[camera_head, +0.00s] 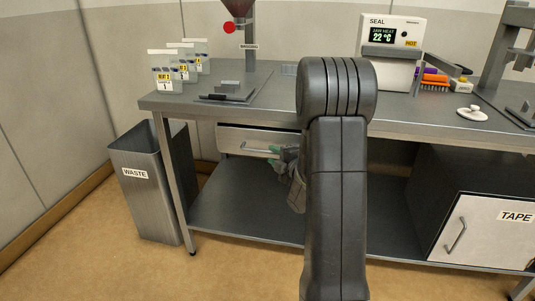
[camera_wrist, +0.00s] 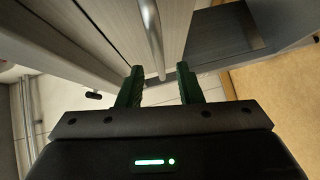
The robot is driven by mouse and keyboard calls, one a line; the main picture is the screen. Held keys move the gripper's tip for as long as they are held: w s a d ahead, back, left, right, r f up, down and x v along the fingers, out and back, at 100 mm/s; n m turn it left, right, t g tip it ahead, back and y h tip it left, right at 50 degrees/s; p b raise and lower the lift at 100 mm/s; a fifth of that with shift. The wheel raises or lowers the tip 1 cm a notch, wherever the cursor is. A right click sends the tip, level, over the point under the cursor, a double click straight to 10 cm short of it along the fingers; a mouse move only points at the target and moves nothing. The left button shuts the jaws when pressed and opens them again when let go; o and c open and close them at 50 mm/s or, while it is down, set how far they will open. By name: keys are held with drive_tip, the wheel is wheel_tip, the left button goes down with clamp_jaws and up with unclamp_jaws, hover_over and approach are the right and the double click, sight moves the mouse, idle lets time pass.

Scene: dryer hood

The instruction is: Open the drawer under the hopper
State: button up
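The drawer (camera_head: 236,136) hangs under the tabletop, below the hopper (camera_head: 238,6), with a pale front and a horizontal bar handle (camera_head: 258,150). It looks shut or nearly so; my arm hides its right part. My gripper (camera_head: 276,157) is beside the right part of the handle. In the wrist view the two green fingers of my gripper (camera_wrist: 161,84) are spread with an empty gap between them. The metal bar handle (camera_wrist: 150,35) shows just beyond the fingertips, roughly in line with the gap, against the pale drawer front (camera_wrist: 116,28). I cannot see contact.
A grey waste bin (camera_head: 150,200) stands left of the bench leg (camera_head: 173,175). The lower shelf (camera_head: 240,205) is bare below the drawer. A cabinet marked TAPE (camera_head: 485,230) is at right. Labelled packs (camera_head: 165,75) and a sealer (camera_head: 390,50) stand on the tabletop (camera_head: 430,105).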

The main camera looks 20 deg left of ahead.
sight(267, 152)
drive_tip(key=shift+x, duration=2.35)
clamp_jaws()
